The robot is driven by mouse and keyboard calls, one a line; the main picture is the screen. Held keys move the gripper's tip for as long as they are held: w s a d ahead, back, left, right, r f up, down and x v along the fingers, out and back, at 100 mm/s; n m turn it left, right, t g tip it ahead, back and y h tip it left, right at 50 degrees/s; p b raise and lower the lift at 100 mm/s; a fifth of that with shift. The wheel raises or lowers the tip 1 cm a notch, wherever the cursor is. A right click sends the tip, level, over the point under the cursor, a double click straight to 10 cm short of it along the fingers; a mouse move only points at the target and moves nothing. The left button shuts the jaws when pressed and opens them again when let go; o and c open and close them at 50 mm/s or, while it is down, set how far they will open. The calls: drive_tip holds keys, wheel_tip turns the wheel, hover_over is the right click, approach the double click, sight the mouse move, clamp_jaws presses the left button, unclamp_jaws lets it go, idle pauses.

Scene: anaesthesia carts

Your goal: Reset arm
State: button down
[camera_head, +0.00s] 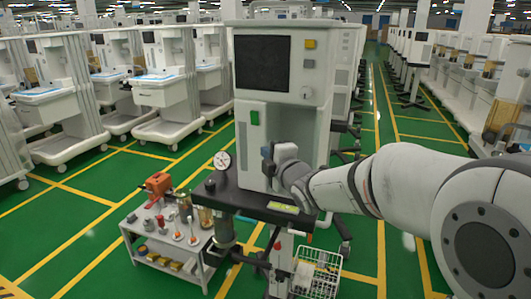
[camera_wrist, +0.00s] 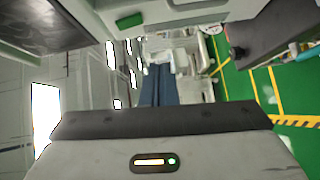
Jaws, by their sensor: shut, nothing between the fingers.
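My arm reaches in from the right in the head view. My gripper (camera_head: 267,160) is at its end, in front of the pale front of an anaesthesia cart (camera_head: 310,130) and above its dark worktop (camera_head: 250,201). It is shut and holds nothing. I cannot tell whether it touches the cart. In the wrist view, the cart's pale panel with a green square (camera_wrist: 130,20) fills the top, and part of my own wrist fills the bottom.
A small grey trolley (camera_head: 207,262) with an orange device (camera_head: 158,184) and several parts stands left of the cart. A round gauge (camera_head: 222,160) stands by the worktop's left edge. A wire basket (camera_head: 318,270) hangs below. Green aisles with yellow lines lie on both sides.

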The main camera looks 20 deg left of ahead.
drive_tip(key=s+d+f+m+g+h+p, duration=0.1)
drive_tip(key=s+d+m+g+h+p, duration=0.1)
drive_tip(key=s+d+m+h, duration=0.65)
drive_tip(key=w+d+f+m+g+h+p, duration=0.1)
drive_tip(key=d+f+m+p, duration=0.3)
drive_tip(key=d, duration=1)
drive_tip(key=s+d+m+g, duration=0.3)
drive_tip(key=s+d+m, duration=0.2)
drive_tip(key=s, duration=0.5)
drive_tip(key=s+d+f+m+g+h+p, duration=0.1)
drive_tip(key=s+d+m+g, duration=0.3)
drive_tip(key=s+m, duration=0.3)
drive_tip(key=s+d, duration=0.1)
drive_tip(key=s, duration=0.3)
drive_tip(key=shift+f+m+g+p, duration=0.3)
drive_tip(key=shift+m, duration=0.05)
